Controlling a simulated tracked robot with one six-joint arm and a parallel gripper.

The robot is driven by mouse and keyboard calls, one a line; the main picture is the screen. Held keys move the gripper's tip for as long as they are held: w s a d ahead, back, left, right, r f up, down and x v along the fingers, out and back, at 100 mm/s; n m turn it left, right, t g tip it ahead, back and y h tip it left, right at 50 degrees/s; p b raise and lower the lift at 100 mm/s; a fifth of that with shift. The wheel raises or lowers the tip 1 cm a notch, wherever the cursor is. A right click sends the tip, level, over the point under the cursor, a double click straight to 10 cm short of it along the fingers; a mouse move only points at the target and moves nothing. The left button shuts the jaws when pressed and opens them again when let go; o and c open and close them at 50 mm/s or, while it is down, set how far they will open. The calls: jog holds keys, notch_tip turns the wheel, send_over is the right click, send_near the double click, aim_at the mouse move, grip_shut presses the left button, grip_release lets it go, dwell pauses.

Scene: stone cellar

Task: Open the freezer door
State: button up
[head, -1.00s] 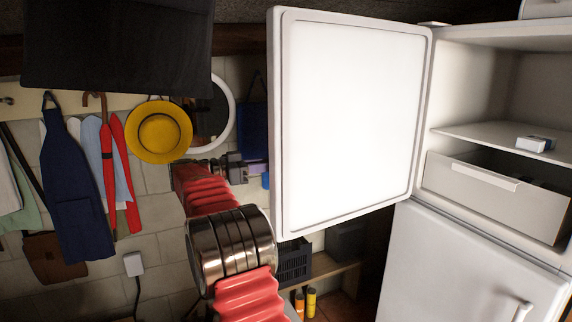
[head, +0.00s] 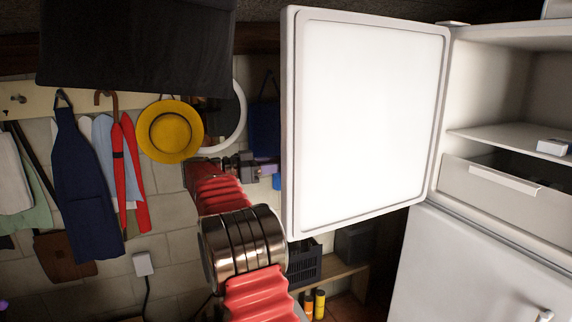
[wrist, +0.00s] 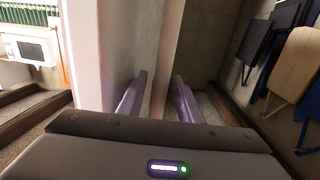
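The white freezer door (head: 368,120) is the upper door of the fridge-freezer and stands wide open, its pale inner panel facing me in the head view. The freezer compartment (head: 490,85) is exposed at the right. My gripper (head: 246,168) is to the left of the door's free edge in the head view, small and partly unclear. In the wrist view my gripper (wrist: 160,88) has its two fingers spread apart, with the pale door (wrist: 120,45) rising ahead of and between them. I cannot tell whether either finger touches it. The door's outer handle is hidden.
Inside the freezer are a shelf with a small white box (head: 553,147) and a drawer (head: 500,190). The closed lower door (head: 460,265) is below. Clothes and a yellow hat (head: 170,131) hang on the left wall. A dark crate (head: 304,264) sits on a low shelf behind the door.

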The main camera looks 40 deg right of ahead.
jog(key=shift+o, duration=0.2)
jog(key=v, duration=1.3)
jog(key=shift+w+a, duration=0.2)
jog(key=shift+a, duration=0.15)
jog(key=shift+f, duration=0.1)
